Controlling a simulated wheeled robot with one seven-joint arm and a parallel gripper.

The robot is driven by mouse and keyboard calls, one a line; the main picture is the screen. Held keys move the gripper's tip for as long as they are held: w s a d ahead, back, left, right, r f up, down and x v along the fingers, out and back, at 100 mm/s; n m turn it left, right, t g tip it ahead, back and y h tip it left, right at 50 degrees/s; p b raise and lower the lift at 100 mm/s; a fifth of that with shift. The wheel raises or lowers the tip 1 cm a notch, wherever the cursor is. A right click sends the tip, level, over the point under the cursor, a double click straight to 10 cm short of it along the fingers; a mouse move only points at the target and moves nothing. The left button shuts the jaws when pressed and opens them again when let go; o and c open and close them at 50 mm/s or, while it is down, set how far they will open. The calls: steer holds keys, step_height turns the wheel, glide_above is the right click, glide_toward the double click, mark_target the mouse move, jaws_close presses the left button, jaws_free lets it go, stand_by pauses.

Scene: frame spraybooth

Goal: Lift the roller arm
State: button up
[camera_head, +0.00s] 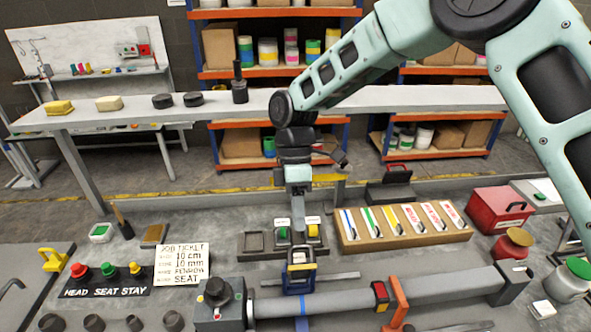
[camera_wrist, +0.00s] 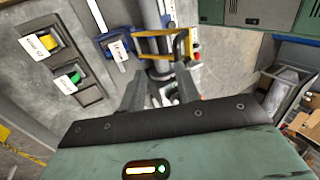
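The frame seems to be the roller arm, but I cannot be sure. In the wrist view the yellow frame (camera_wrist: 165,45) lies just beyond my fingers, with a dark curved bar at its right side and the blue part (camera_wrist: 114,46) to its left. My gripper (camera_head: 298,203) points down above and behind the frame, apart from it. In the wrist view my gripper (camera_wrist: 160,82) has its two fingers spread, with nothing visibly held.
A wooden rack (camera_head: 400,240) of labelled strips is to the right. A job ticket (camera_head: 181,263) lies left.

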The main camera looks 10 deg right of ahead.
steer(key=b+v, duration=0.3)
steer(key=v, duration=1)
steer(key=shift+s+r+b, duration=0.2)
steer(key=shift+r+b, duration=0.05)
steer(key=shift+b, duration=0.05)
steer(key=shift+a, duration=0.1)
steer(key=s+d+f+m+t+b, duration=0.1)
steer(key=s+d+f+m+b, duration=0.2)
steer(key=s, duration=0.6)
steer(key=s+d+f+m+t+b, duration=0.2)
steer(key=s+d+f+m+b, duration=0.1)
steer(key=s+f, duration=0.5)
steer(key=s+d+f+m+t+b, duration=0.2)
steer(key=s+f, duration=0.4)
steer(key=s, duration=0.5)
steer(key=shift+s+d+m+y+b, duration=0.3)
steer(key=shift+d+m+b, duration=0.3)
steer(key=shift+m+b, duration=0.45)
steer(key=shift+f, duration=0.1)
